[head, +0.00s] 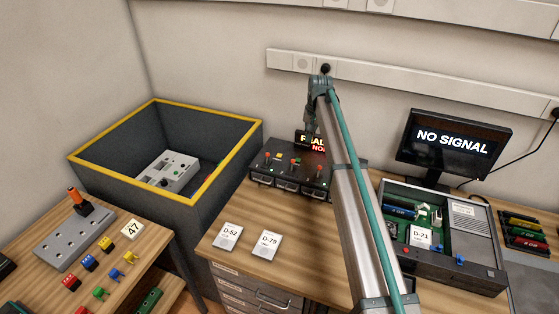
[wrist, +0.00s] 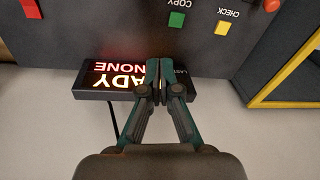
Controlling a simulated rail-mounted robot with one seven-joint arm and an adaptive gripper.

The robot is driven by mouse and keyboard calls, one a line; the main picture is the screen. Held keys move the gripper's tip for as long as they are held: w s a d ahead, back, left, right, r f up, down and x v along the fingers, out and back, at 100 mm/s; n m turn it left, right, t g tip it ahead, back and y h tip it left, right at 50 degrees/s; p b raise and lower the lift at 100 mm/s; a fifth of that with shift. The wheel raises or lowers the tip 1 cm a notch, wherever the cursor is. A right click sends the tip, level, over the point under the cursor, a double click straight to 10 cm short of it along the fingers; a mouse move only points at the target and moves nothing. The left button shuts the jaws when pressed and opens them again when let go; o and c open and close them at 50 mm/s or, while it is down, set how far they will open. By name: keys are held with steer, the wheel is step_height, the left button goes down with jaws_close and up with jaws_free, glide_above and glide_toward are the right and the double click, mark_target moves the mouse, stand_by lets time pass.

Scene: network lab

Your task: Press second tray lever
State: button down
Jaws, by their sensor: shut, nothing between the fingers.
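A dark drive-bay box (head: 290,167) stands on the wooden desk in the head view, with small tray fronts along its front and coloured buttons and red-tipped levers on top. Its top panel (wrist: 130,20) shows upside down in the wrist view, with a green COPY button (wrist: 177,20), a yellow CHECK button (wrist: 223,28) and red knobs at the edges. My gripper (wrist: 159,98) is shut and empty, in front of a lit display (wrist: 105,78) reading "...ADY" and "NONE". In the head view my gripper (head: 310,135) is over the box's back edge. Which lever is second is unclear here.
A monitor (head: 450,140) reading NO SIGNAL and an open computer case (head: 460,235) stand to the right. Cards D-52 (head: 228,236) and D-79 (head: 265,245) lie on the desk in front. A yellow-rimmed bin (head: 90,172) is at the left.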

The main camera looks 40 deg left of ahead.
steer(key=shift+m+g+h, duration=0.3)
steer(key=shift+m+h, duration=0.1)
steer(key=shift+h, duration=0.1)
steer(key=s+a+r, duration=0.2)
steer(key=a, duration=0.1)
steer(key=shift+s+a+r, duration=0.15)
steer(key=shift+s, duration=0.25)
steer(key=f+p, duration=0.1)
steer(key=f, duration=0.3)
steer(key=f+p, duration=0.1)
steer(key=f, duration=0.4)
steer(key=shift+s+a+f+p, duration=0.1)
steer(key=shift+a+f+p, duration=0.1)
steer(key=shift+p, duration=0.2)
steer(key=shift+s+d+r+p, duration=0.15)
steer(key=shift+s+d+p, duration=0.25)
steer(key=shift+s, duration=0.2)
steer(key=shift+s+d+r+p, duration=0.1)
steer(key=shift+s+d+p, duration=0.3)
steer(key=shift+s, duration=0.2)
steer(key=shift+s+d, duration=0.15)
steer(key=shift+s, duration=0.2)
steer(key=shift+d, duration=0.1)
